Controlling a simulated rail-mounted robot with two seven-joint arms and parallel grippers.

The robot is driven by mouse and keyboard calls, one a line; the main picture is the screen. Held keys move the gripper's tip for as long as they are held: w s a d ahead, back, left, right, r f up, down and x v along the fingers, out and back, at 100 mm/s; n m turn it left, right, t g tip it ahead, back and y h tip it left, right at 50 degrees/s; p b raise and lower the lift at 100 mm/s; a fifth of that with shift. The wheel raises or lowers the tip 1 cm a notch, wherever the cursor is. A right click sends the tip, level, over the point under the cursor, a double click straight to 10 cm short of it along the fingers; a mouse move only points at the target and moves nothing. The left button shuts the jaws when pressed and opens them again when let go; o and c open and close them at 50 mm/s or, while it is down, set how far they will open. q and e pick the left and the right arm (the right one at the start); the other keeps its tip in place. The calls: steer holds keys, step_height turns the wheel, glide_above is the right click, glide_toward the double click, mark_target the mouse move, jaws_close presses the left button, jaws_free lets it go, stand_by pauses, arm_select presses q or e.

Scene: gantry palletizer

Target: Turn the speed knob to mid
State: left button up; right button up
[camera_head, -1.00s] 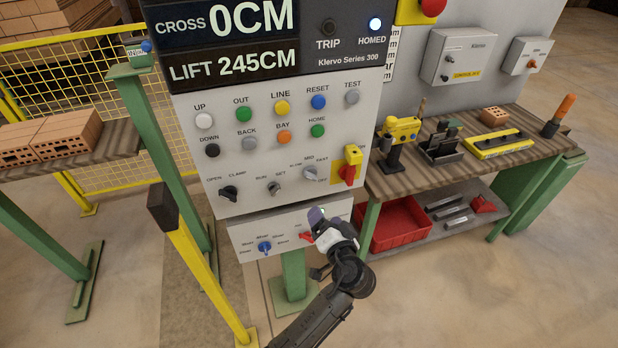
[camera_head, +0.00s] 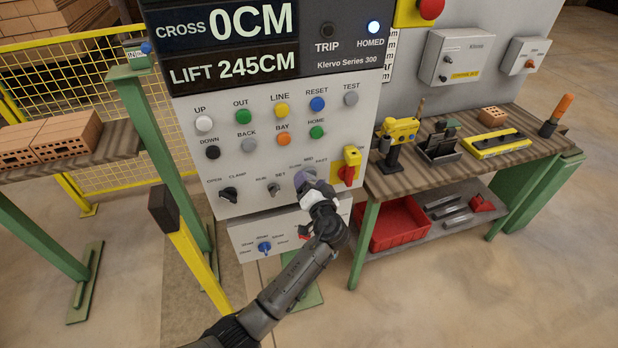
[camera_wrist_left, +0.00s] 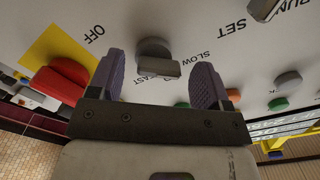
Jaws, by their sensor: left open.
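The speed knob (camera_wrist_left: 155,52) is a grey rotary selector with SLOW and FAST printed around it in the left wrist view. My left gripper (camera_wrist_left: 158,68) is open, with one purple finger on each side of the knob and a gap on both sides. In the head view my left gripper (camera_head: 304,181) is at the panel's lower right, in front of the knob and hiding most of it. The MID and FAST labels show just above. Which mark the knob points to is not clear. My right gripper is not in view.
The red switch on a yellow plate (camera_head: 348,172) is close to the right of the gripper. The RUN/SET knob (camera_head: 274,189) is to its left. A lower panel with a blue knob (camera_head: 264,247) is below. Buttons are above. A workbench (camera_head: 390,187) stands right.

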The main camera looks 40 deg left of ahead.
arm_select(q)
steer(key=shift+x, duration=0.9)
steer(key=c, duration=0.9)
steer(key=shift+o, duration=0.2)
steer(key=shift+r, duration=0.1)
